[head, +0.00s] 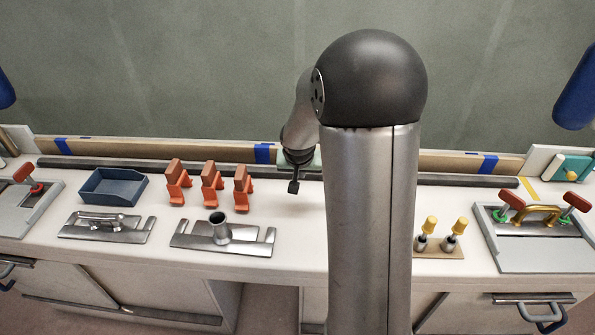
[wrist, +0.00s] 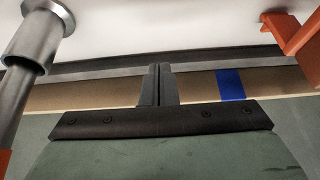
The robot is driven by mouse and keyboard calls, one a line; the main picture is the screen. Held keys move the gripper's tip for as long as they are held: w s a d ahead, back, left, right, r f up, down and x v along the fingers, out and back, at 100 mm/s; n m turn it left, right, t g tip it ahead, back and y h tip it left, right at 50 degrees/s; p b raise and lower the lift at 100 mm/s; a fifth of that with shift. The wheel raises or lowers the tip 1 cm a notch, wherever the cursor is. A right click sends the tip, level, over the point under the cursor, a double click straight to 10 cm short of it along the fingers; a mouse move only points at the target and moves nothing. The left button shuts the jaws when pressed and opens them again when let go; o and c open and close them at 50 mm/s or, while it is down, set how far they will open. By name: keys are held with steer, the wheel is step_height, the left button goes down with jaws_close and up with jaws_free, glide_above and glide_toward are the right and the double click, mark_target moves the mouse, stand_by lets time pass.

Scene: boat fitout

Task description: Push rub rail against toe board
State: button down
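The rub rail (head: 110,165) is a long, thin dark grey strip lying along the back of the white bench. The toe board (head: 200,152) is a tan board with blue tape bands, running behind the rail. In the wrist view the rail (wrist: 90,68) and the board (wrist: 80,96) run side by side; I cannot tell whether they touch. My gripper (head: 293,187) points down, its fingertips appearing on the near side of the rail. In the wrist view its fingers (wrist: 155,70) are together with nothing seen between them, overlapping the rail. My arm hides part of the rail and board.
Orange clamps (head: 211,187) stand just left of my gripper. A blue tray (head: 113,186) and metal plates (head: 222,238) lie further left. Yellow-handled tools (head: 453,236) and a grey tray (head: 530,251) are at right. A silver tube (wrist: 38,38) shows in the wrist view.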

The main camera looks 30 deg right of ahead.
steer(key=shift+b+x, duration=1.9)
steer(key=shift+x, duration=1.45)
steer(key=shift+w+d+p, duration=0.25)
steer(key=shift+w+d, duration=0.05)
steer(key=shift+w, duration=0.3)
steer(key=shift+w+d+p, duration=0.2)
steer(key=shift+w+d, duration=0.05)
steer(key=shift+w, duration=0.35)
steer(key=shift+w+d, duration=0.2)
steer(key=shift+w, duration=0.05)
steer(key=shift+w+d+p, duration=0.35)
steer(key=shift+w+d, duration=0.15)
steer(key=shift+w, duration=0.4)
steer(key=shift+s, duration=0.1)
steer(key=shift+s+a+b, duration=0.35)
steer(key=shift+s+b, duration=0.05)
steer(key=shift+b, duration=0.05)
steer(key=shift+p+v, duration=1.2)
steer(key=shift+v, duration=1.6)
steer(key=shift+r, duration=0.55)
